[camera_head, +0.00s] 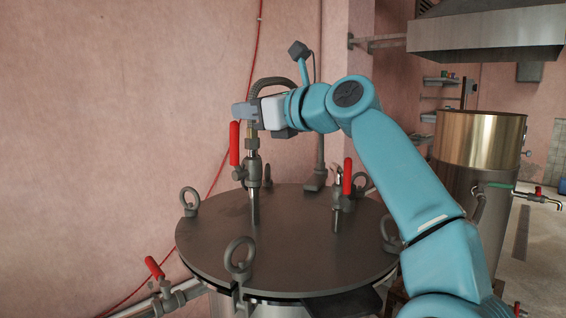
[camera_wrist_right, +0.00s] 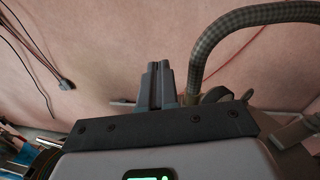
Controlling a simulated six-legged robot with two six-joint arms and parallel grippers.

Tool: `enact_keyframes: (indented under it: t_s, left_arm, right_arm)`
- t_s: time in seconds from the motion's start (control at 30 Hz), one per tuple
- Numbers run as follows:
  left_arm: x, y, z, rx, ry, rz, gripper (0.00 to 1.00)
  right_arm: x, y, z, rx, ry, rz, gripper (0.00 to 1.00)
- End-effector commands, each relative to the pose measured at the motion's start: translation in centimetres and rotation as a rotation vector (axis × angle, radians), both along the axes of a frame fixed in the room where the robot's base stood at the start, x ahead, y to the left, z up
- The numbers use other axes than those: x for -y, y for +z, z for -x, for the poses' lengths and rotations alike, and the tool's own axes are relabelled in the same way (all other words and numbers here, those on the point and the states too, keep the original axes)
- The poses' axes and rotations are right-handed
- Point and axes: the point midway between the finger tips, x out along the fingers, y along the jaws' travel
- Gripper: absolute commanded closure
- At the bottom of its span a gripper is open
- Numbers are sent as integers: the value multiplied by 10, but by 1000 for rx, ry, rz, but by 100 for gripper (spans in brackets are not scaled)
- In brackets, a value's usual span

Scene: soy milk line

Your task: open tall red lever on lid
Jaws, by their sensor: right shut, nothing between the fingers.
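The tall red lever (camera_head: 235,144) stands upright on the left valve of the round dark metal lid (camera_head: 295,262). My right gripper (camera_head: 240,112) is above this valve, close to the lever's top. In the head view I cannot tell whether it touches the lever. In the right wrist view the right gripper's fingers (camera_wrist_right: 159,82) are together with nothing between them, and the lever does not show there. A second red lever (camera_head: 348,177) stands upright on a shorter valve at the lid's right. My left gripper is not in view.
Ring bolts (camera_head: 239,257) stand around the lid's rim. A pipe with another red lever (camera_head: 154,267) is at the lower left. A grey hose (camera_wrist_right: 210,40) arches beside the fingers in the wrist view. A steel tank (camera_head: 480,140) stands at the right. The pink wall (camera_head: 110,110) is behind.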

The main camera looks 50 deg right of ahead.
Motion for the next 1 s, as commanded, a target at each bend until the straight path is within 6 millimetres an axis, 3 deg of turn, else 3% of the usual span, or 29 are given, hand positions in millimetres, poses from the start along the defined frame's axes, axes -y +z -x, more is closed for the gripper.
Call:
enact_keyframes:
  t_s: [0.47,0.67,1.0]
  left_arm:
    - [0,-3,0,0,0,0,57]
    - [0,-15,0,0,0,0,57]
    - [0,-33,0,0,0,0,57]
  right_arm:
    - [1,-1,4,0,-1,0,100]
    - [2,0,44,4,-5,1,100]
    - [3,5,134,-1,-9,3,100]
